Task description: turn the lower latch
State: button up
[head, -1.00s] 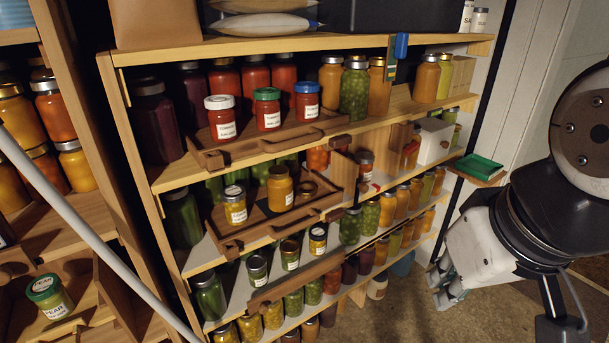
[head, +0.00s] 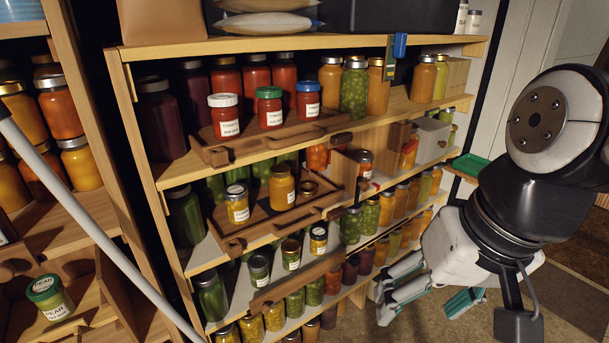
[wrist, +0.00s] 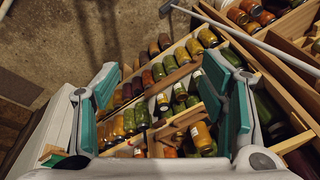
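A small dark-brown wooden piece (head: 341,139) sits at the right end of the upper tray. A similar brown piece (head: 335,214) sits lower, by the right end of the middle tray; it looks like the lower latch, but it is too small to tell how it is turned. My gripper (head: 425,295) is at the lower right of the head view, in front of the shelf and apart from both pieces. In the wrist view my gripper (wrist: 170,88) has its two teal-padded fingers wide apart with nothing held. I cannot pick out the latch there.
The wooden shelf (head: 320,54) holds several rows of glass jars close together. Jars stand on the upper tray (head: 215,156) and middle tray (head: 232,243). A grey box (head: 432,139) and a green tray (head: 469,164) are at right. Floor (head: 400,325) is open below my gripper.

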jog(key=w+a+f+m+g+y+b, duration=0.2)
jog(key=w+a+f+m+y+b, duration=0.2)
jog(key=w+a+f+m+y, duration=0.25)
jog(key=m+t+y+b, duration=0.1)
jog(key=m+t+b, duration=0.8)
jog(key=m+t, duration=0.95)
send_near(340, 214)
jog(key=w+a+m+g, duration=0.1)
jog(key=w, duration=0.1)
jog(key=w+a+r+m+g, duration=0.1)
jog(key=w, duration=0.2)
jog(key=w+a+r+m+g+b, duration=0.1)
jog(key=w+a, duration=0.1)
jog(key=w, duration=0.1)
jog(key=shift+w+r+m+g, duration=0.2)
jog(key=shift+r+m+g, duration=0.05)
jog(key=shift+m, duration=0.05)
jog(key=c, duration=1.1)
